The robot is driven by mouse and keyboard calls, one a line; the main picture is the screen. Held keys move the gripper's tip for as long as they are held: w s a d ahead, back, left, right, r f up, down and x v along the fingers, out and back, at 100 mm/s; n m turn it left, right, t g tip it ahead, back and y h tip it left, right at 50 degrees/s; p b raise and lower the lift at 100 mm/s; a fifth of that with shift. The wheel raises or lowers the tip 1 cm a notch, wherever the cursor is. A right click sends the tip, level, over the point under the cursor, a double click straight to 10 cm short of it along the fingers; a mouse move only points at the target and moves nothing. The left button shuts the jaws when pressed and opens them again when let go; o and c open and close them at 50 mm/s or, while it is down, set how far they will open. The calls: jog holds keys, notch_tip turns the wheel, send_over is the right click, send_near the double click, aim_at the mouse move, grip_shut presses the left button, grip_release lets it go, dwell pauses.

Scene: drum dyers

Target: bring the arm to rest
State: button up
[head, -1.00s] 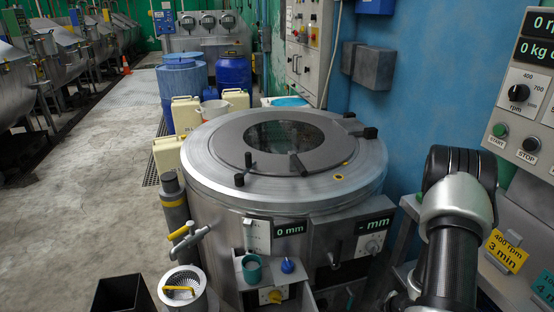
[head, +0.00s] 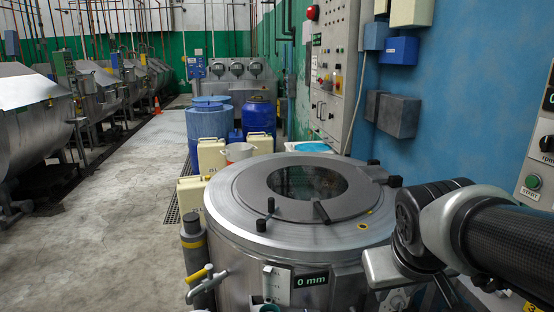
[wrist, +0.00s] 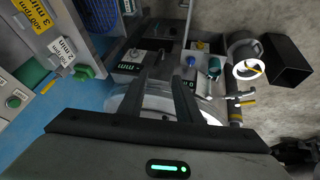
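My arm (head: 480,225) comes in from the right in the head view, its dark and silver links bent beside the round steel drum machine (head: 232,205). In the wrist view my gripper (wrist: 168,76) shows two dark fingers with a gap between them and nothing held. The fingers point toward the machine's front, where the pale drum side and small controls show. I cannot tell from the head view exactly where the fingertips are.
A control panel (head: 540,165) stands close at the right. Blue barrels (head: 208,124) and pale canisters (head: 211,155) stand behind the drum. In the wrist view, a black bin (wrist: 286,62) and a strainer cup (wrist: 250,68) lie right. The left floor is clear.

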jog(key=s+a+r+y, duration=0.2)
jog(key=s+a, duration=0.5)
notch_tip(320, 180, up, 19)
jog(key=p, duration=1.8)
jog(key=shift+d+p, duration=0.3)
jog(key=shift+p, duration=0.1)
